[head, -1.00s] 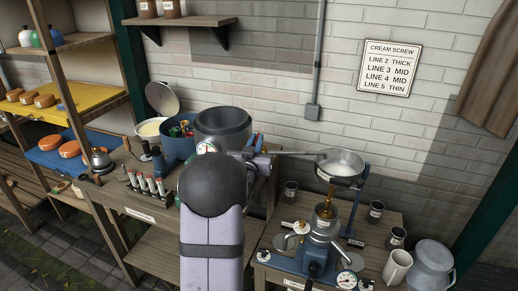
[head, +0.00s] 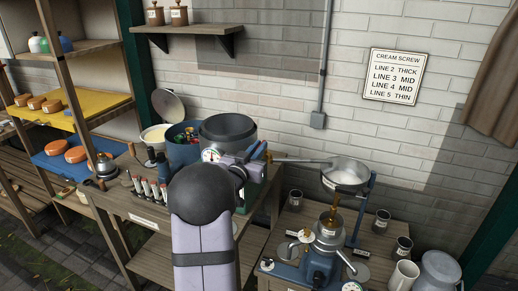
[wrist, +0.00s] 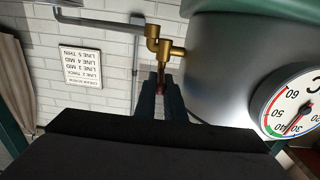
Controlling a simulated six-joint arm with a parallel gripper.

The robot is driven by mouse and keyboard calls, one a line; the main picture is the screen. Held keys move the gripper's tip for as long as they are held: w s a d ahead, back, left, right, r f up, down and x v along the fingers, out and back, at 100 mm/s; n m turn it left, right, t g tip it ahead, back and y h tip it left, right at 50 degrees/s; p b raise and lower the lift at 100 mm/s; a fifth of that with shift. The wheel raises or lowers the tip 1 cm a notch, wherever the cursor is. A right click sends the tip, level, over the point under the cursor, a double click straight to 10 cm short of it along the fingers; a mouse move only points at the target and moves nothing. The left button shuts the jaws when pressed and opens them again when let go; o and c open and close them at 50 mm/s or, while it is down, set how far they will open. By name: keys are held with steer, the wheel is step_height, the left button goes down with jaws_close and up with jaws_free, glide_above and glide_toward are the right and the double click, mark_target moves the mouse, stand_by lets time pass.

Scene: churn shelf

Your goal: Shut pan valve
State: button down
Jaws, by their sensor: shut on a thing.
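The pan valve is a brass fitting (wrist: 163,45) on the side of the big grey pan (head: 227,130). A grey spout pipe runs from it toward a small metal pan (head: 346,172) over the separator (head: 328,238). My gripper (head: 259,152) is at the valve, on the pan's right side. In the wrist view my gripper (wrist: 160,88) has its two dark fingers close together on a thin reddish-brown valve handle (wrist: 161,74) below the brass body. Much of the handle is hidden between the fingers. The small pan holds white liquid.
A dial gauge (head: 210,155) is on the pan's front, close to my arm; it is large in the wrist view (wrist: 293,104). A blue tub (head: 183,150) stands left of the pan. Jars and a metal churn (head: 438,270) stand at right.

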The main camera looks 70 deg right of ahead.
steer(key=c, duration=1.8)
jaws_free()
steer(key=shift+r, duration=0.1)
steer(key=shift+c, duration=0.2)
steer(key=a+b, duration=0.2)
steer(key=a, duration=0.5)
steer(key=shift+a, duration=0.2)
